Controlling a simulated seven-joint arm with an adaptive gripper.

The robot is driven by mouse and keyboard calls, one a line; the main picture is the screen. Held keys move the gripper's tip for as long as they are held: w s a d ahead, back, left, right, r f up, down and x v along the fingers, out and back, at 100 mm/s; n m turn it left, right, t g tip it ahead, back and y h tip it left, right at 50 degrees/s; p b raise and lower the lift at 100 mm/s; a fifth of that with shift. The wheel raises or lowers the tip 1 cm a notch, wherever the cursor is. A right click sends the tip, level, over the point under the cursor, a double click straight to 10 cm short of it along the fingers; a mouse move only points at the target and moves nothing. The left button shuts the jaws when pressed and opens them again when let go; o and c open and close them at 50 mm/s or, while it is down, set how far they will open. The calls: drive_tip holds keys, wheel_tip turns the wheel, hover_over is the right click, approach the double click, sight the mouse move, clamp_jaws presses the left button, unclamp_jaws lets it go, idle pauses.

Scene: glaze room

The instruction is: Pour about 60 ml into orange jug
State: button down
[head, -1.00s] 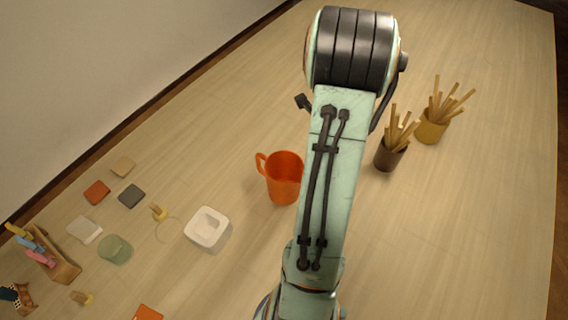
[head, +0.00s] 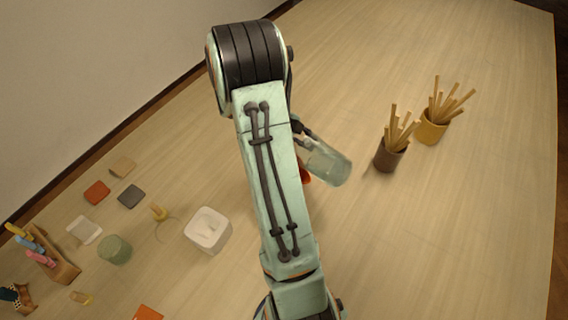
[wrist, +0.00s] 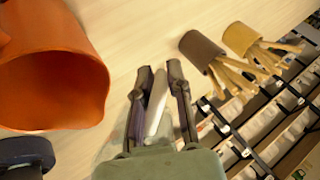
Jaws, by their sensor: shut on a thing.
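The orange jug (head: 305,174) stands on the table, mostly hidden behind my arm in the head view. In the wrist view the orange jug (wrist: 50,62) is large at the left, its open mouth showing. My gripper (wrist: 161,78) is shut on a clear glass vessel (head: 329,165), which lies tilted in the head view, close to the right of the jug. In the wrist view only a pale strip shows between the fingers. I cannot tell how much liquid the vessel holds, and no stream shows.
A brown cup (head: 388,158) and a yellow cup (head: 432,130), both full of wooden sticks, stand to the right. A white square dish (head: 222,239) is at the left front, with several small tiles and a tool rack (head: 62,264) beyond. The table's far middle is clear.

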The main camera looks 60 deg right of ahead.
drive_tip(key=shift+g, duration=0.3)
drive_tip(key=shift+s+f+g+h, duration=0.15)
drive_tip(key=shift+f+g+h, duration=0.3)
drive_tip(key=shift+g, duration=0.25)
drive_tip(key=shift+f, duration=0.1)
drive_tip(key=shift+r+n+g+h+b, duration=0.25)
drive_tip(key=shift+n+g+h+b, duration=0.1)
drive_tip(key=shift+g, duration=0.45)
drive_tip(key=shift+w+a+r+g+h+b, duration=0.15)
drive_tip(key=shift+w+g+h+b, duration=0.15)
drive_tip(key=shift+w+g+b, duration=0.35)
idle(0.7)
drive_tip(key=shift+s+b, duration=0.3)
drive_tip(key=shift+s, duration=0.05)
